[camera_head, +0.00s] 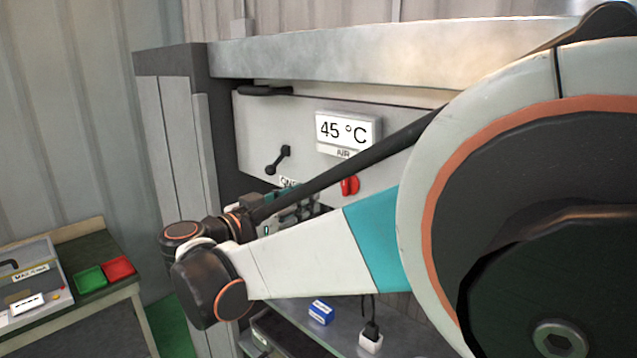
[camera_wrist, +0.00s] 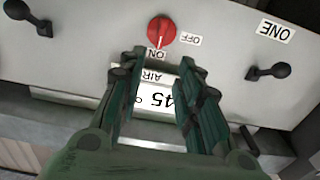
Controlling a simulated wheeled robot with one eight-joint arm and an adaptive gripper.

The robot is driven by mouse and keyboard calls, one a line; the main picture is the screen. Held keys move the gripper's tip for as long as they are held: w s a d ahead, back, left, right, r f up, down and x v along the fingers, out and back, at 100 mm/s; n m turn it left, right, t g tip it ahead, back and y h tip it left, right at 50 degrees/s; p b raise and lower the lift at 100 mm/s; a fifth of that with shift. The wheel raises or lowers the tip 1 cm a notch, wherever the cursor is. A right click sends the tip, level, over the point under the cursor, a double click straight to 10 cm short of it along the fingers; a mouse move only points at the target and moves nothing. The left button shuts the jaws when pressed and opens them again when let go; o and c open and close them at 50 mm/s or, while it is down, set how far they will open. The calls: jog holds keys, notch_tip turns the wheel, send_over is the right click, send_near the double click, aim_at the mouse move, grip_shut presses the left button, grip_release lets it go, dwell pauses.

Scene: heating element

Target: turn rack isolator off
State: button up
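The red rotary knob (camera_head: 350,186) sits on the light grey panel below the display. In the wrist view, which is upside down, the red knob (camera_wrist: 161,31) has a pale mark toward the ON label (camera_wrist: 156,54); the OFF label (camera_wrist: 190,39) is to its right. My gripper (camera_wrist: 160,66) is open and empty, its two green fingers spread with their tips just short of the knob in the picture. No contact shows. In the head view my gripper (camera_head: 292,208) is left of the knob and partly hidden by my arm.
The "45 °C" display (camera_head: 346,131) is above the knob. A black lever (camera_head: 278,160) sits to its left; another lever (camera_wrist: 28,17) shows in the wrist view. A shelf below holds a blue box (camera_head: 321,312). A side table with red (camera_head: 118,267) and green trays stands left.

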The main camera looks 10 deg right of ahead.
aim_at(347, 185)
jog(key=p+x, duration=0.1)
jog(key=x, duration=1.2)
grip_shut()
